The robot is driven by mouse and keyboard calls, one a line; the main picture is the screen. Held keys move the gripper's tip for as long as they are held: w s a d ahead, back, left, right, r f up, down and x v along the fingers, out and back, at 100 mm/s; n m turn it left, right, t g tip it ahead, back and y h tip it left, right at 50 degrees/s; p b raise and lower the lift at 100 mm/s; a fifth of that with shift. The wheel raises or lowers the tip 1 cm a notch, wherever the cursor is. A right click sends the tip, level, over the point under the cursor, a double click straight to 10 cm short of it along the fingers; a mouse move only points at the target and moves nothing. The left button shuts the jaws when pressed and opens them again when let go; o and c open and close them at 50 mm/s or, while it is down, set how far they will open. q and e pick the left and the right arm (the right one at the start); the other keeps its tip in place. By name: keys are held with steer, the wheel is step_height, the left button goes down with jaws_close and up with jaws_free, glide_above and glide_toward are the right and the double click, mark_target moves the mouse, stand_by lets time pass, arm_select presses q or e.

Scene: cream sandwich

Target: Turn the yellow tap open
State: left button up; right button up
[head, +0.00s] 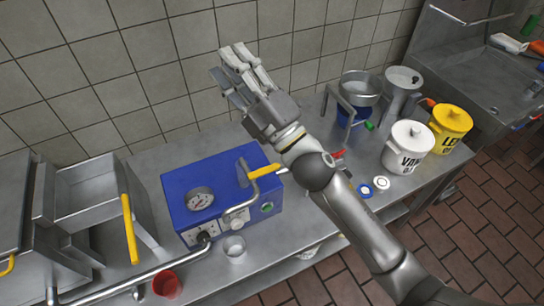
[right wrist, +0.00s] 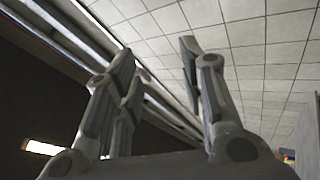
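A blue machine (head: 190,182) stands on the metal counter, with a gauge (head: 200,198) and dials on its front. The tap's yellow handle (head: 264,171) is at the machine's right side, above a curved metal spout (head: 243,205). A small metal cup (head: 234,245) stands below the spout. My right gripper (head: 240,66) is raised above and behind the machine, apart from the handle, in front of the tiled wall. The right wrist view shows its fingers (right wrist: 155,58) spread with nothing between them. My left gripper is not in view.
White (head: 405,150) and yellow (head: 450,125) lidded pots stand on the counter at right, near metal pots (head: 361,88). At left are a metal basket (head: 90,195), another yellow handle (head: 129,228) and a red cup (head: 166,284). The tiled wall closes the back.

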steer(key=s+a+r+n+g+y, duration=0.5)
steer(key=s+a+n+g+y, duration=0.25)
steer(key=n+g, duration=0.65)
steer(key=s+a+f+n+g+h, duration=0.1)
steer(key=s+a+n+g+h, duration=0.1)
steer(key=s+a+n+g, duration=0.45)
steer(key=n+t+h+p, duration=0.1)
steer(key=n+t+h, duration=0.2)
steer(key=n+h, duration=1.5)
glide_toward(272, 167)
steer(key=a+f+m+h+p, duration=0.1)
steer(key=f, duration=0.1)
steer(key=a+f+m+h+p, duration=0.1)
steer(key=f+m+p, duration=0.1)
steer(key=a+f+m+h+p, duration=0.1)
steer(key=f, duration=0.1)
steer(key=shift+a+f+h, duration=0.1)
steer(key=shift+f+h, duration=0.1)
steer(key=shift+h, duration=0.15)
steer(key=shift+f, duration=0.45)
